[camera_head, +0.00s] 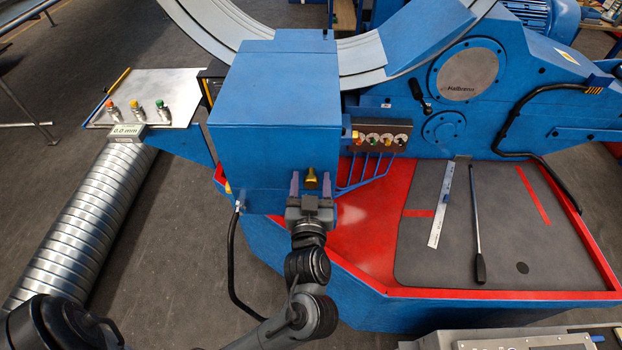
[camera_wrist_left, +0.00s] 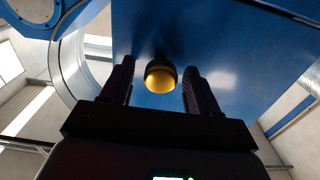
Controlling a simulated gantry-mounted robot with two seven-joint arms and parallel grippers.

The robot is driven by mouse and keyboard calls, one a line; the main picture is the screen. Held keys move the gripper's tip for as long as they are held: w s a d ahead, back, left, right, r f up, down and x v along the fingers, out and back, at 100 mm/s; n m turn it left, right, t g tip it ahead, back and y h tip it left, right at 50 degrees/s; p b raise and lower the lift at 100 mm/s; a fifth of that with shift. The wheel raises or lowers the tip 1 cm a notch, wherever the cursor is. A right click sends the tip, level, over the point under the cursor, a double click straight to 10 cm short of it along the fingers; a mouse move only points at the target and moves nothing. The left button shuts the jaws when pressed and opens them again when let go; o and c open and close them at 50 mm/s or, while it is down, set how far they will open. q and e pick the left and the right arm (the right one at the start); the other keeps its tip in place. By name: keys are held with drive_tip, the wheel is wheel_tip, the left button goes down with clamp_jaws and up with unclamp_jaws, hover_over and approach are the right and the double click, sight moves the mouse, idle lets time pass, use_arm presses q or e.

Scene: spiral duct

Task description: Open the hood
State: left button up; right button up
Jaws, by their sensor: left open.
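The hood is a blue box-shaped cover (camera_head: 272,92) on the machine, left of centre in the head view, and it looks closed. A yellow-gold knob (camera_head: 311,179) sticks out low on its front face. My left gripper (camera_head: 311,182) is at this knob, with one finger on each side of it. In the left wrist view the knob (camera_wrist_left: 160,79) sits between the two open fingers (camera_wrist_left: 160,88), with visible gaps on both sides. The blue surface (camera_wrist_left: 210,45) fills the view behind it. My right gripper is not in view.
A control panel (camera_head: 163,92) with coloured buttons stands left of the hood, above a ribbed metal duct (camera_head: 90,222). A gauge row (camera_head: 380,137) is to the right. A red-edged platform holds a dark mat (camera_head: 450,262), a ruler (camera_head: 441,203) and a rod-like tool (camera_head: 477,225).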

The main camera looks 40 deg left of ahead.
use_arm(q)
drive_tip(key=shift+w+a, duration=0.25)
drive_tip(key=shift+w, duration=0.05)
clamp_jaws()
idle(0.3)
